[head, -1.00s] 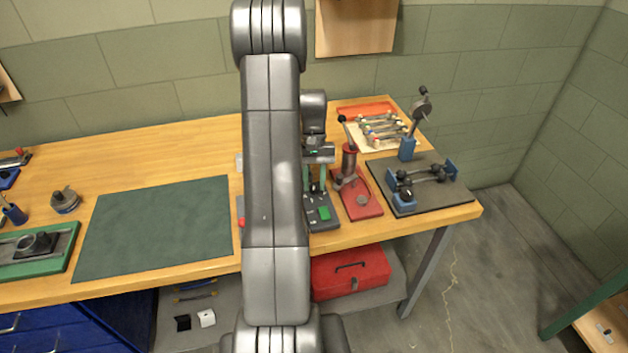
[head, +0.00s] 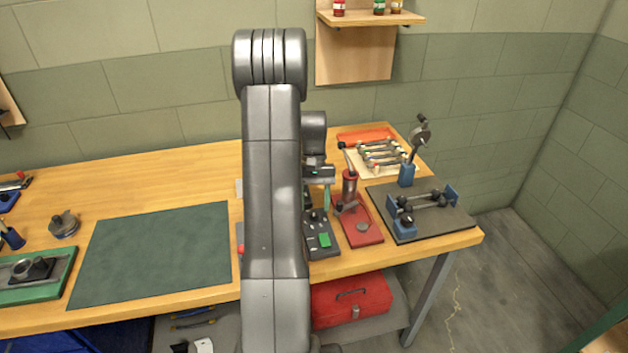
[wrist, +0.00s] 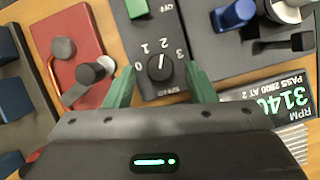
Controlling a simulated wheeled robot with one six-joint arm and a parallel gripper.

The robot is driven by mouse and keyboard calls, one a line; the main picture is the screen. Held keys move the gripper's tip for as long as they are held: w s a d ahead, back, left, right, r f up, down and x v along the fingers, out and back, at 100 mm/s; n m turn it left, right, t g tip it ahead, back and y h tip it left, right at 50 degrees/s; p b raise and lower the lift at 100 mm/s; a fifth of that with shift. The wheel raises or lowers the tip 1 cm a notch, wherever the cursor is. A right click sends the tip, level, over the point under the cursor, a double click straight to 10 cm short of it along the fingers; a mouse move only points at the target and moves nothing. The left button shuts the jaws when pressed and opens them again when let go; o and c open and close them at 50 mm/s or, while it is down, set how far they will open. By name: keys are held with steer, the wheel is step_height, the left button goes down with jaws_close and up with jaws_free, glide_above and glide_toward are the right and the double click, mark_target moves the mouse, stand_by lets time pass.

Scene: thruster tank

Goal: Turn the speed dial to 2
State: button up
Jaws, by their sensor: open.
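The black speed dial (wrist: 160,67) sits on a dark control panel (wrist: 153,28) marked 0 to 3, with a green button (wrist: 137,8) beyond it. Its white pointer line points up in the wrist view, close to the 2. My gripper (wrist: 160,73) is open, its green fingers on either side of the dial; whether they touch it I cannot tell. In the head view the panel (head: 320,248) is partly behind my arm, and my gripper (head: 320,205) is over it. The dial itself is hard to make out there.
A display (wrist: 285,100) beside the panel reads RPM, about 3140, and "PASS 2800 AT 2". A red lever press (head: 362,232) stands just right of the panel, and a dark fixture plate (head: 440,222) beyond it. A green mat (head: 155,252) lies clear at left.

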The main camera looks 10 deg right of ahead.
steer(key=b+v, duration=0.1)
steer(key=v, duration=1.1)
steer(key=shift+r, duration=0.2)
steer(key=shift+s, duration=0.1)
steer(key=p+x, duration=0.1)
steer(key=x, duration=1.3)
steer(key=shift+w+r, duration=0.1)
steer(key=shift+w, duration=0.15)
